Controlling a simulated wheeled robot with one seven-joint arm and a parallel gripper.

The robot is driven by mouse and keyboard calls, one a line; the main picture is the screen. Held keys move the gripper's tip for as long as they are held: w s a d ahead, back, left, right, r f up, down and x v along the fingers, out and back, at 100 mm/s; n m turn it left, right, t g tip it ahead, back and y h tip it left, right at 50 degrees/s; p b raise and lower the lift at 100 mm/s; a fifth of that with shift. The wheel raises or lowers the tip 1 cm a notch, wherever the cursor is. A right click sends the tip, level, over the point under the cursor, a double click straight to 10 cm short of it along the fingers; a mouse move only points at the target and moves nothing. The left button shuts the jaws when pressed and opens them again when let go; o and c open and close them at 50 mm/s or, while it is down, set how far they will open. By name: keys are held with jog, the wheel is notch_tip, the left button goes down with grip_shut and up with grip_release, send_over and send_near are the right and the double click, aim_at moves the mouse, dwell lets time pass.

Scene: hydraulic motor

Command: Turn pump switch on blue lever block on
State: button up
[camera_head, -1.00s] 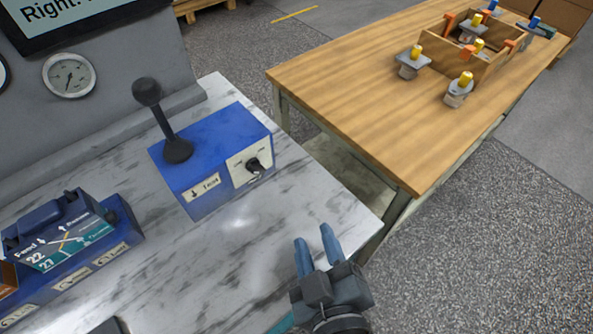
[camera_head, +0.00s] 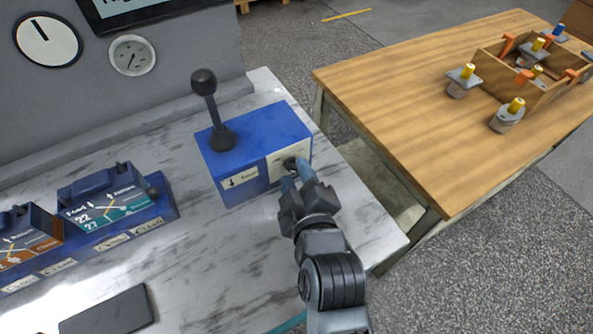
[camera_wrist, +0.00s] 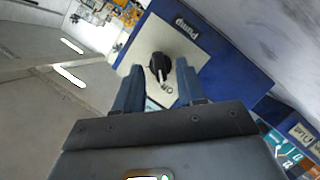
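The blue lever block (camera_head: 250,150) stands on the marble bench, with an upright black ball-topped lever (camera_head: 212,110) on top. The pump switch is a black knob (camera_wrist: 160,66) on a cream plate on the block's front face, marked "pump" and "ON" in the wrist view. In the head view the knob (camera_head: 290,163) is partly covered by my fingertips. My gripper (camera_head: 296,176) is at the plate. In the wrist view its blue fingers (camera_wrist: 158,80) are apart, one on each side of the knob. I cannot tell whether they touch it.
Blue valve blocks (camera_head: 115,215) with labels stand to the left, and a dark flat tablet-like object (camera_head: 108,312) lies in front of them. Gauges (camera_head: 132,55) are on the grey wall behind. A wooden table (camera_head: 420,100) with a parts box stands to the right.

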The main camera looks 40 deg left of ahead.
jog(key=shift+w+a+f, duration=0.1)
jog(key=shift+w+a, duration=0.1)
jog(key=shift+a, duration=0.05)
jog(key=shift+c, duration=0.3)
grip_shut()
